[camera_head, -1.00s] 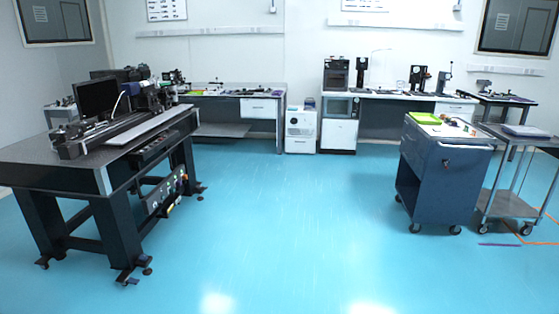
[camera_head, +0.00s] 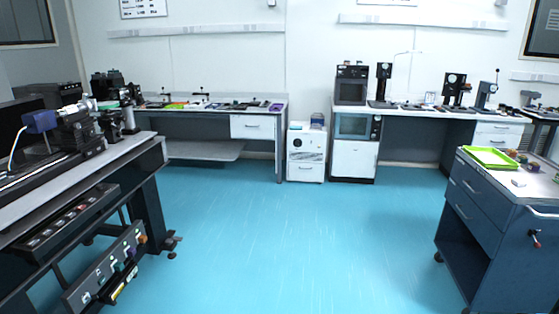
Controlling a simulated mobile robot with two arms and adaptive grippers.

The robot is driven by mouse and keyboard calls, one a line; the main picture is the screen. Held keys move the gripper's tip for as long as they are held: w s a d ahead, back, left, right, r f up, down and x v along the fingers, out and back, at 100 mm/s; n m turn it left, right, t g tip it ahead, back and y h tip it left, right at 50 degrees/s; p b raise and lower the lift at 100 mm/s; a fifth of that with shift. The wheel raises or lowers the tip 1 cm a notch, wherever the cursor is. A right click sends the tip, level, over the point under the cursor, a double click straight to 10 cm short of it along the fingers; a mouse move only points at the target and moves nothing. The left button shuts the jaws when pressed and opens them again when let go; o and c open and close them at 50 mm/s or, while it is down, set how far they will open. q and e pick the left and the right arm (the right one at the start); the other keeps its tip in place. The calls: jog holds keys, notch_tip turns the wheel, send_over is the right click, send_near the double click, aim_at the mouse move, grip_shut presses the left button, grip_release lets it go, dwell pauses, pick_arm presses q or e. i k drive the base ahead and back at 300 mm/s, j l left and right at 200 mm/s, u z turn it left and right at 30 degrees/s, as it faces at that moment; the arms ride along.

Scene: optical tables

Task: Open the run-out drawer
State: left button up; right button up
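Several drawers are in view, and I cannot tell which one is the run-out drawer. A white drawer (camera_head: 252,127) hangs under the right end of the left back bench and looks shut. White drawer fronts (camera_head: 498,129) under the right back bench also look shut. The blue cart (camera_head: 501,257) at the right has shut drawer fronts (camera_head: 473,186) with handles. A small white unit (camera_head: 305,152) between the benches has a low shut front. Neither of my grippers is in view.
A dark optical table (camera_head: 147,161) with instruments stands close at the left. A low panel with knobs (camera_head: 110,266) hangs under it. The blue cart, with a green tray (camera_head: 490,157) on top, borders the right. The blue floor (camera_head: 290,240) between them is clear up to the benches.

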aim_at(242, 127)
jog(key=i, duration=5.4)
